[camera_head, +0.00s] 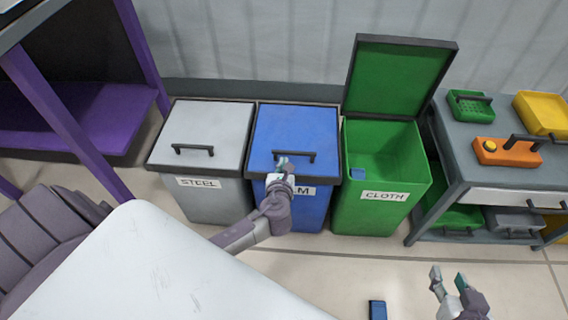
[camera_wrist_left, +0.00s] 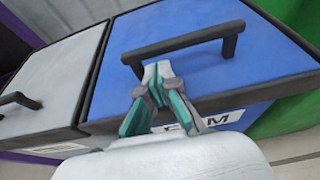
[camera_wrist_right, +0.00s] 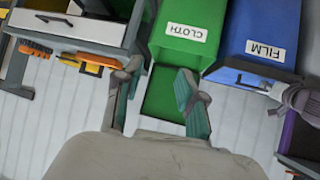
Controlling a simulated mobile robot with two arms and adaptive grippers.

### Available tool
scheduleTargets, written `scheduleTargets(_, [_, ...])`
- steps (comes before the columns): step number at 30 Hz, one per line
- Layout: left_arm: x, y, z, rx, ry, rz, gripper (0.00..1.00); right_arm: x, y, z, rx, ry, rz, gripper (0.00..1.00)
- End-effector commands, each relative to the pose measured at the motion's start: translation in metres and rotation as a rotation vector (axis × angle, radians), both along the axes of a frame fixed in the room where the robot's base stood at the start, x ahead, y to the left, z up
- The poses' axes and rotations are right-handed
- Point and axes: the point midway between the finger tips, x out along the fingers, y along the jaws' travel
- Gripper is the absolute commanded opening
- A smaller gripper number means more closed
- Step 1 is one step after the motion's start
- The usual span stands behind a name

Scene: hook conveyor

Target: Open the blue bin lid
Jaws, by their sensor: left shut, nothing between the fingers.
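The blue bin (camera_head: 310,205) stands between the grey and green bins, its blue lid (camera_head: 296,125) closed flat. A dark bar handle (camera_head: 305,155) lies along the lid's front part. My left gripper (camera_head: 284,162) is shut and empty at the handle's left end. In the left wrist view its fingertips (camera_wrist_left: 157,72) meet beside the handle's left post (camera_wrist_left: 133,68); I cannot tell whether they touch it. The gripper partly hides the FILM label (camera_wrist_left: 190,125). My right gripper (camera_head: 449,277) is open and empty over the floor at lower right; its spread fingers show in the right wrist view (camera_wrist_right: 158,70).
The grey STEEL bin (camera_head: 215,205) is closed at left. The green CLOTH bin (camera_head: 350,215) stands open at right, its lid (camera_head: 400,80) upright. A cart (camera_head: 450,195) with tools stands further right. A small blue item (camera_head: 377,310) is at the bottom edge.

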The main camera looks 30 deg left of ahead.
Motion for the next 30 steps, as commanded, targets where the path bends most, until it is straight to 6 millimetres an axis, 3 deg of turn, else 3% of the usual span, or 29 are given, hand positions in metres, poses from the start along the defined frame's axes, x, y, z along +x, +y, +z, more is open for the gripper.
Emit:
scheduleTargets(9, [0.015,0.007,-0.007,-0.002,0.0,-0.001,0.0,0.019,0.009,0.022,0.037,-0.159,0.011,0.4])
scheduleTargets(22, [0.016,0.008,-0.005,-0.002,0.001,-0.001,0.0,0.02,0.009,0.023,0.037,-0.16,0.011,0.4])
scheduleTargets(26, [0.017,0.008,-0.001,-0.004,0.007,-0.001,0.0,0.018,0.008,0.018,0.03,-0.125,0.01,0.4])
scheduleTargets(30, [0.018,0.008,0.006,-0.012,0.023,-0.001,0.0,0.01,0.003,-0.013,0.001,0.003,0.002,0.4])
